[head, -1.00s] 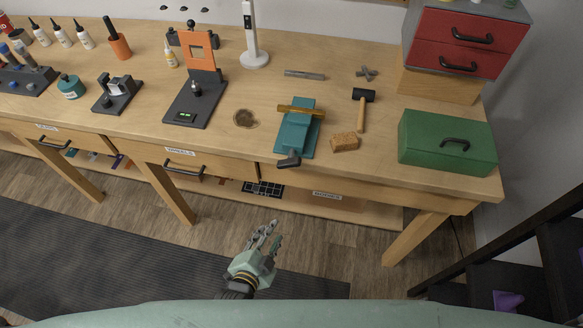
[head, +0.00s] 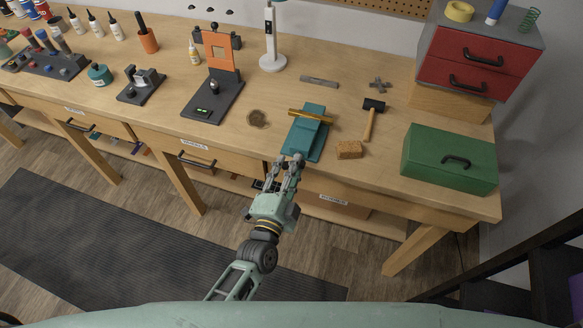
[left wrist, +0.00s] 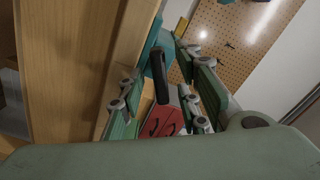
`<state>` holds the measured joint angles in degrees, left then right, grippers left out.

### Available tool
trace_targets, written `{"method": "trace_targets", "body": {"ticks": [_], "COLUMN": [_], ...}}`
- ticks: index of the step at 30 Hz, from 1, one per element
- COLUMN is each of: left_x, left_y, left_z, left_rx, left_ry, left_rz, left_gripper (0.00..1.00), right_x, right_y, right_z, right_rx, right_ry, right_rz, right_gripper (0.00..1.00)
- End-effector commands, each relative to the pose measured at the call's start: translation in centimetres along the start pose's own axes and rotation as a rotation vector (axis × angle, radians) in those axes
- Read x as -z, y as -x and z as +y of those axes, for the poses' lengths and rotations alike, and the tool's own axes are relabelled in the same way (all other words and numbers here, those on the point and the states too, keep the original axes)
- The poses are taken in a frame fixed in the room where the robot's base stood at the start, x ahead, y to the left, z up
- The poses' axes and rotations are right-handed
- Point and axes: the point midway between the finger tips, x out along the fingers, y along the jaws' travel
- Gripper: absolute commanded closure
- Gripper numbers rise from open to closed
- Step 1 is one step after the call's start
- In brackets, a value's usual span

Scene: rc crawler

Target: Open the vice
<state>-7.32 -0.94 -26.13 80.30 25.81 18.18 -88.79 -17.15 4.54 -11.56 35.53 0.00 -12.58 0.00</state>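The teal vice (head: 306,138) is mounted at the front edge of the workbench, with a brass-coloured bar (head: 311,116) lying across its top. My left gripper (head: 290,159) is at the front end of the vice, at the bench edge, and covers the vice handle in the head view. In the left wrist view, the dark handle (left wrist: 157,76) shows between the two spread fingers, with part of the teal vice (left wrist: 151,42) behind it. The fingers are open, and contact with the handle cannot be made out. My right gripper is not in view.
A green toolbox (head: 449,160) stands farther right. An orange-and-black stand (head: 216,75) is to the left. The front edge has drawers below.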

Motion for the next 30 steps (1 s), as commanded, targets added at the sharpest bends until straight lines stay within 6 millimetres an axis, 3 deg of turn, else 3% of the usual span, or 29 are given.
{"method": "trace_targets", "body": {"ticks": [8,18,30], "left_x": [0.0,-0.1,-0.1], "left_y": [-0.2,-0.1,-0.1], "left_z": [0.0,0.0,0.1], "left_rx": [0.000,-0.001,-0.001], "left_ry": [0.000,0.000,0.020], "left_rz": [-0.001,-0.001,-0.001], "left_gripper": [0.70,0.99,1.00], "right_x": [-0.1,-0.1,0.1], "right_y": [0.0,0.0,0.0], "right_z": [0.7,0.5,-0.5], "right_rx": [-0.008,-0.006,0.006], "right_ry": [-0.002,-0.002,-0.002], "right_rz": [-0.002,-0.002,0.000], "right_gripper": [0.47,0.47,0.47]}}
